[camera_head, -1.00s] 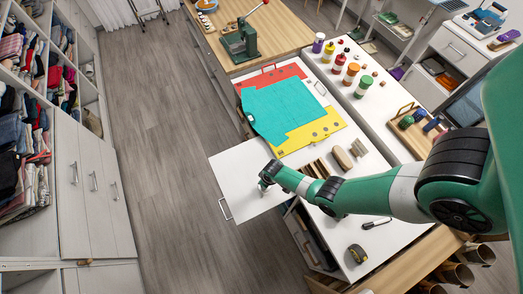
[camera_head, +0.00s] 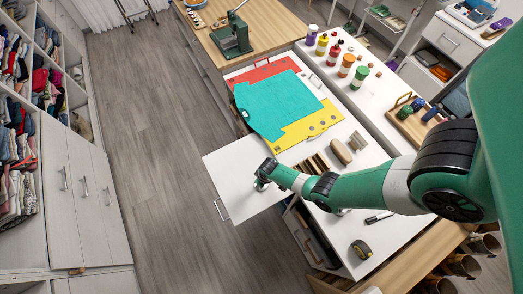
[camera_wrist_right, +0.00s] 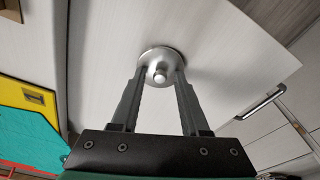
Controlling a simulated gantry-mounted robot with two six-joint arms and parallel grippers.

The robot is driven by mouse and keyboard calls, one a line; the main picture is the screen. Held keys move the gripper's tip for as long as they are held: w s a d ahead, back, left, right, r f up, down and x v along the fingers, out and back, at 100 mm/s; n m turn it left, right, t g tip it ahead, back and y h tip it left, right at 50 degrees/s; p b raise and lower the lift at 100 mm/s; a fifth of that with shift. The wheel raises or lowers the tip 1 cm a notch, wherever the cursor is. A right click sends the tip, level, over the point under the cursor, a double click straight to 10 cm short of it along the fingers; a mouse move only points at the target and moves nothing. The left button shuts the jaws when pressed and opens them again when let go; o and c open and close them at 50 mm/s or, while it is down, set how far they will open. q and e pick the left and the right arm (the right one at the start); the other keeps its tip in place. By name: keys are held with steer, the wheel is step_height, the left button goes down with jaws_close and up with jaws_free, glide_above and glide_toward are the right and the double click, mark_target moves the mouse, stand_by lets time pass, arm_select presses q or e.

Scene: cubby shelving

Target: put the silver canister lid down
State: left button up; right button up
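The silver canister lid (camera_wrist_right: 154,54) is a round disc with a small knob, seen in the right wrist view over the white pull-out board. It appears to lie on the board. My right gripper (camera_wrist_right: 161,76) has its two fingers on either side of the knob, apart from it, with the tips over the lid's near part. The gripper looks open. In the head view my right gripper (camera_head: 261,184) is low over the white board (camera_head: 232,167); the lid cannot be made out there. My left gripper is in neither view.
Teal, red and yellow sheets (camera_head: 275,105) lie behind the gripper. A wooden brush (camera_head: 341,151) and a tape measure (camera_head: 361,249) are on the white top. Several bottles (camera_head: 346,65) stand at the back right. The board's left part is clear.

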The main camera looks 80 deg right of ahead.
mark_target(265, 187)
step_height(265, 187, up, 12)
steer(key=s+p, duration=0.1)
steer(key=p, duration=1.1)
steer(key=shift+s+a, duration=0.3)
steer(key=shift+a, duration=0.1)
steer(key=shift+r, duration=0.1)
